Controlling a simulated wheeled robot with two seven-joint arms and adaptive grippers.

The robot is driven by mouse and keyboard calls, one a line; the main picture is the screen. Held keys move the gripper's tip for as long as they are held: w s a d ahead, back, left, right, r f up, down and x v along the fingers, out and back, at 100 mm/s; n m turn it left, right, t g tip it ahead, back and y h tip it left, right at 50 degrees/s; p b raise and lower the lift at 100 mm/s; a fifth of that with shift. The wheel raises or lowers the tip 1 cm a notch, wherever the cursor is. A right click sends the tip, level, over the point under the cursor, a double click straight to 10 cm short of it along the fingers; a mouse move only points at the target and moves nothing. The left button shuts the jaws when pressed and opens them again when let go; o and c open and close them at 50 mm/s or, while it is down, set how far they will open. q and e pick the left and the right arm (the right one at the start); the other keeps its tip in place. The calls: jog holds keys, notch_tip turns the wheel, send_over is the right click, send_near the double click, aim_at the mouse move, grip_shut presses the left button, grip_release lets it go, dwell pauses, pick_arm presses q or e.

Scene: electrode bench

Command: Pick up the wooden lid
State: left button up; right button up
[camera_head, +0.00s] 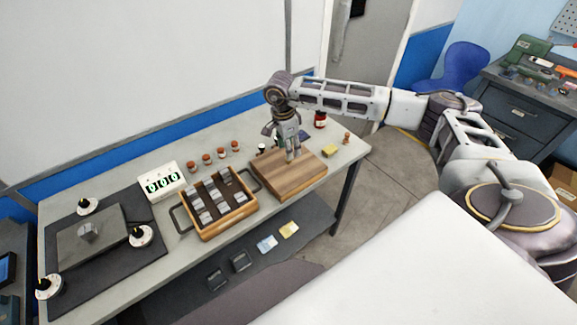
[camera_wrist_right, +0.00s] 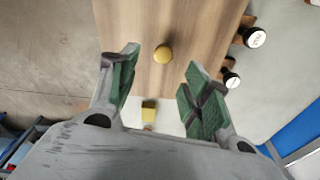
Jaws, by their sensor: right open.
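The wooden lid (camera_head: 288,182) is a flat brown square lying on the bench, right of the wooden tray. In the right wrist view the lid (camera_wrist_right: 185,25) fills the upper middle, with a round yellow knob (camera_wrist_right: 163,54) on its top. My right gripper (camera_head: 292,158) points down over the lid's far part and hides the knob in the head view. My left gripper is out of view.
A handled tray (camera_head: 213,237) of metal blocks stands close left of the lid. Several brown jars (camera_head: 221,153) stand behind. A yellow sponge (camera_head: 331,150) and a red jar (camera_head: 320,119) are near the bench's right end. A digital display (camera_head: 163,182) stands farther left.

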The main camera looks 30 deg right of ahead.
aim_at(288, 165)
jog(key=shift+f, duration=0.2)
jog(key=shift+a+f+p, duration=0.1)
jog(key=shift+f+p, duration=0.2)
jog(key=shift+f, duration=0.25)
notch_tip(288, 165, down, 3)
jog(key=shift+w+r+p, duration=0.1)
jog(key=shift+w+p, duration=0.05)
jog(key=shift+p, duration=0.3)
jog(key=shift+f, duration=0.55)
jog(key=shift+c, duration=0.4)
grip_shut()
